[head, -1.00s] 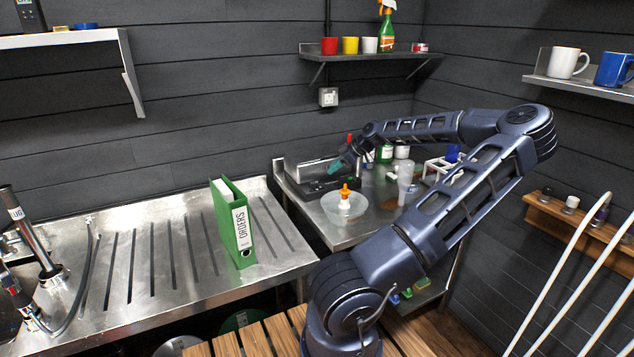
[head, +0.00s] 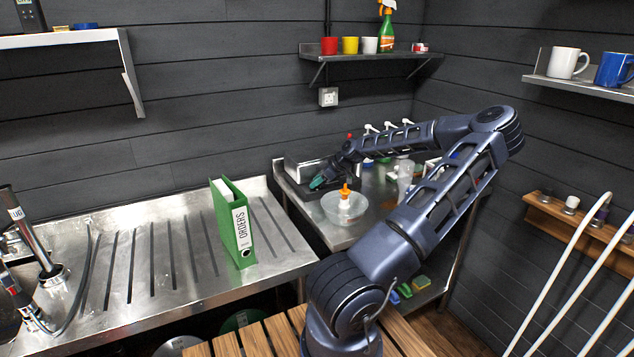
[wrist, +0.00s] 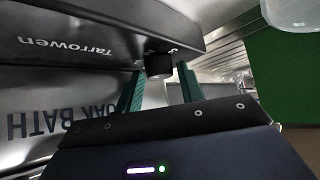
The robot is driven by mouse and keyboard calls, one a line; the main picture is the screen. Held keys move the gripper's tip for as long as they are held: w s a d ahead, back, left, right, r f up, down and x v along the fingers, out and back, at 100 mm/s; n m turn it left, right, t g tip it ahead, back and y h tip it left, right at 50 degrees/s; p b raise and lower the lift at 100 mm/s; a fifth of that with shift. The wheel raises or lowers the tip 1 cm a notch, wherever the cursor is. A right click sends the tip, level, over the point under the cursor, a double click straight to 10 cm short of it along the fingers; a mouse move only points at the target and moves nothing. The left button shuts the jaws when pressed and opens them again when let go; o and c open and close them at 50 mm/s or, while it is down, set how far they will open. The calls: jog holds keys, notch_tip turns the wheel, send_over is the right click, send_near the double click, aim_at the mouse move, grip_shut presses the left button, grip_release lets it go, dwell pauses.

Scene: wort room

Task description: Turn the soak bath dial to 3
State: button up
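The soak bath (head: 292,172) is a steel and dark box on the metal bench at the back wall. In the wrist view its lettered face (wrist: 40,118) appears upside down, with a dark strip reading "Tarrowen". The dial (wrist: 159,66) is a short black knob sticking out by that strip; its pointer and numbers are not readable. My gripper (head: 318,182) is at the front of the bath in the head view. In the wrist view its green fingers (wrist: 160,88) are apart, with the dial showing between their tips. I cannot tell whether they touch it.
A clear bowl (head: 335,212) holding an orange-topped bottle (head: 345,196) stands just in front of the gripper. A clear container (head: 405,178) and other bottles stand right on the bench. A green ORDERS binder (head: 236,225) stands on the draining board to the left.

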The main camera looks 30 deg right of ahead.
jog(key=c, duration=0.7)
jog(key=shift+m, duration=0.3)
jog(key=m+t+h, duration=0.1)
jog(key=m+h, duration=0.1)
jog(key=m, duration=0.1)
jog(key=shift+s+a+t, duration=0.15)
jog(key=shift+a+t, duration=0.05)
jog(key=shift+t, duration=0.2)
jog(key=m+h, duration=0.1)
jog(key=m+t+h, duration=0.1)
jog(key=m, duration=0.1)
jog(key=shift+a+m+h, duration=0.2)
jog(key=shift+m+h, duration=0.7)
jog(key=shift+m, duration=0.2)
jog(key=shift+a+m+h, duration=0.25)
jog(key=shift+m+h, duration=1.05)
jog(key=shift+m, duration=0.3)
jog(key=shift+m+h, duration=0.7)
jog(key=shift+m, duration=0.2)
